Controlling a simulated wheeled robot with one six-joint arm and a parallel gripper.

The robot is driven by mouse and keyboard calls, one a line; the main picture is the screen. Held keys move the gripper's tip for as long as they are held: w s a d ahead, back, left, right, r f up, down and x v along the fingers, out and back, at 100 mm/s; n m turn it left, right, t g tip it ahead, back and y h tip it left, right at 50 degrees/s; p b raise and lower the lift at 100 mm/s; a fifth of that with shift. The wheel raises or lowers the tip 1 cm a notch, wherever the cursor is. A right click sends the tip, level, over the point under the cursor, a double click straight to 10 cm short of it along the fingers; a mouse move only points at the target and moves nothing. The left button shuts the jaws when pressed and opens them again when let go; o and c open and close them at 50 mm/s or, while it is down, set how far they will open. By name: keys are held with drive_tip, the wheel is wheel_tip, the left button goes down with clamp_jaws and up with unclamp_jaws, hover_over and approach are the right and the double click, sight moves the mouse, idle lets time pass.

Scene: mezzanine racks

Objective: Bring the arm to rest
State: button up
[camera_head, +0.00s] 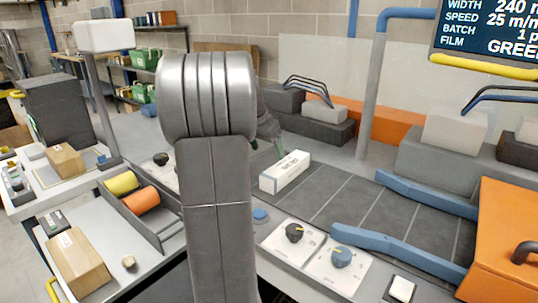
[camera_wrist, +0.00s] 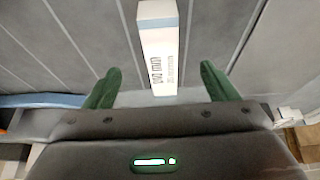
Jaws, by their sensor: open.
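My gripper (camera_wrist: 160,88) shows in the wrist view with its two green fingers spread wide apart. It is open and holds nothing. A white box (camera_wrist: 158,45) with dark print stands out between and beyond the fingers, on the grey slatted surface. In the head view the white box (camera_head: 285,172) lies on the dark grey conveyor, just right of my arm. My arm rises through the middle of the head view and hides most of my gripper, with only a bit of green finger showing beside the box.
Blue guide rails (camera_head: 405,250) flank the conveyor (camera_head: 350,205) at the right, beside an orange housing (camera_head: 508,240). Panels with knobs (camera_head: 342,257) stand at the front.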

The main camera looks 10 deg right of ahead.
sight(275, 171)
idle(0.4)
drive_tip(key=b+x, duration=0.1)
drive_tip(key=x, duration=1.2)
drive_tip(key=shift+w+f, duration=0.1)
drive_tip(key=shift+f, duration=0.2)
